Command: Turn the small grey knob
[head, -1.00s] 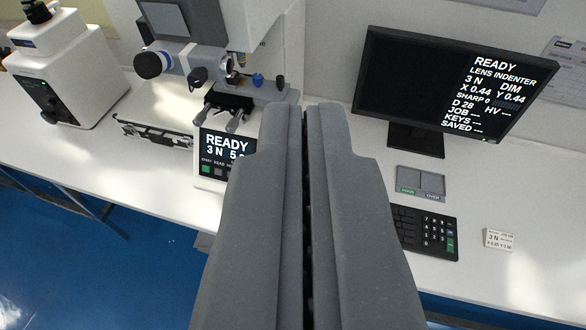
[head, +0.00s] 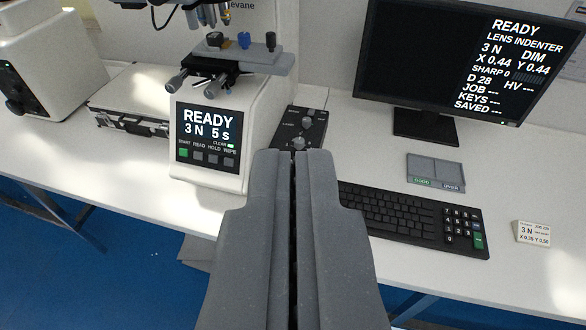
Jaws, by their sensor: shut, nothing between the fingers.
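My gripper (head: 293,154) is shut and empty, pointing away from me in the lower middle of the head view. Just beyond its tips, a black control box (head: 285,127) lies on the bench with a few small knobs on top. A rounder grey knob (head: 298,143) is at its near end, right above the fingertips in the picture. A smaller grey knob (head: 310,112) is at its far end. I cannot tell whether the tips touch the box. The near part of the box is hidden behind my gripper.
The white tester (head: 208,178) with a READY display stands left of the box, its stage (head: 240,60) overhanging. A keyboard (head: 400,212), a GOOD/OVER tray (head: 436,158) and a monitor (head: 440,60) are to the right.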

